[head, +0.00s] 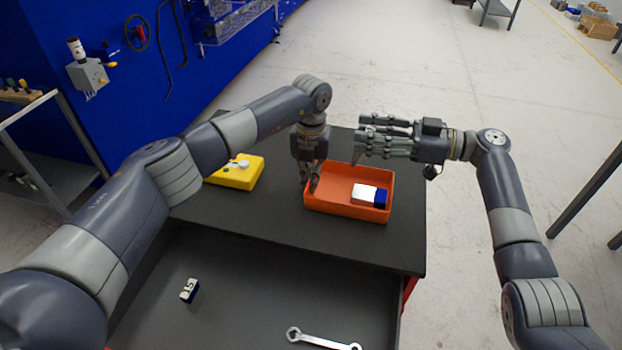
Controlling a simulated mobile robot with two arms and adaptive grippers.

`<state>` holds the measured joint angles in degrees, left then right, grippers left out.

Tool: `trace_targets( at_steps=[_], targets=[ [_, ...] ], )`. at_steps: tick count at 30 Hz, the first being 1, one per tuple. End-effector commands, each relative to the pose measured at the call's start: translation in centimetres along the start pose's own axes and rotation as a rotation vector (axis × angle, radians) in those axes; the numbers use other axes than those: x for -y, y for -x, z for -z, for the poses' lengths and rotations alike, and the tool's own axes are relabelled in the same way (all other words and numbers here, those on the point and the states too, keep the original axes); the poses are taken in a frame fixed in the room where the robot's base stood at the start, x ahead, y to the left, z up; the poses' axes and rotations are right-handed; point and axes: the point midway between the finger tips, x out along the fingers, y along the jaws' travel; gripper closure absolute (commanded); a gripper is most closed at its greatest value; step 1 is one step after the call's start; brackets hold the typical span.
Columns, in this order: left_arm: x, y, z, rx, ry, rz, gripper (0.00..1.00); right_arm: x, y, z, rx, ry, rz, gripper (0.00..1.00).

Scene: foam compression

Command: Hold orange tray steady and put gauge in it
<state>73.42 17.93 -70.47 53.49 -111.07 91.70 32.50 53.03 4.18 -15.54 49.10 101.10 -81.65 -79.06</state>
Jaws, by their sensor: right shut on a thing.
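The orange tray (330,207) stands on the dark worktop. My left gripper (309,186) points down at the tray's left end, its fingertips apart on either side of the left wall; whether they touch it I cannot tell. My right gripper (361,143) lies level above the tray's far rim, pointing left. It is shut on a thin grey tapered piece (357,155), which looks like the gauge and hangs over the far side of the tray. Its lower end is small and hard to make out. A white and blue block (367,195) lies in the right part of the tray.
A yellow tray (237,176) with small items is on the worktop at the left, partly behind my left arm. Below the worktop's front edge is an open drawer (250,290) with a small marked block (189,290) and a wrench (322,339). The worktop in front of the orange tray is clear.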

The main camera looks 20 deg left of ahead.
Motion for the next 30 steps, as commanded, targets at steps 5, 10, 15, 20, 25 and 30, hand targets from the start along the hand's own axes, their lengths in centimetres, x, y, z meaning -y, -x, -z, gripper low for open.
trace_targets(
  at_steps=[5,10,15,20,25,30],
  targets=[
    [0.0,0.1,0.0,0.001,0.001,0.000,1.00,0.0,0.0,-1.2,-0.002,0.000,-0.001,0.90],
    [0.0,0.1,0.0,0.001,0.001,0.001,1.00,0.0,-0.1,-2.3,-0.003,0.000,-0.001,0.90],
    [0.0,0.1,0.0,0.001,0.001,0.001,1.00,0.0,-0.2,-3.5,-0.003,0.000,0.000,0.90],
    [0.0,0.1,0.0,0.001,0.001,0.001,1.00,0.0,-0.2,-4.7,-0.003,0.000,0.001,0.90],
    [0.0,0.1,-0.1,0.001,0.001,0.000,1.00,-0.1,-0.2,-5.9,-0.002,0.000,-0.001,0.90],
    [0.0,0.1,-0.1,0.001,0.001,0.001,1.00,-0.1,-0.3,-6.9,-0.003,0.001,-0.001,0.90]
  ],
)
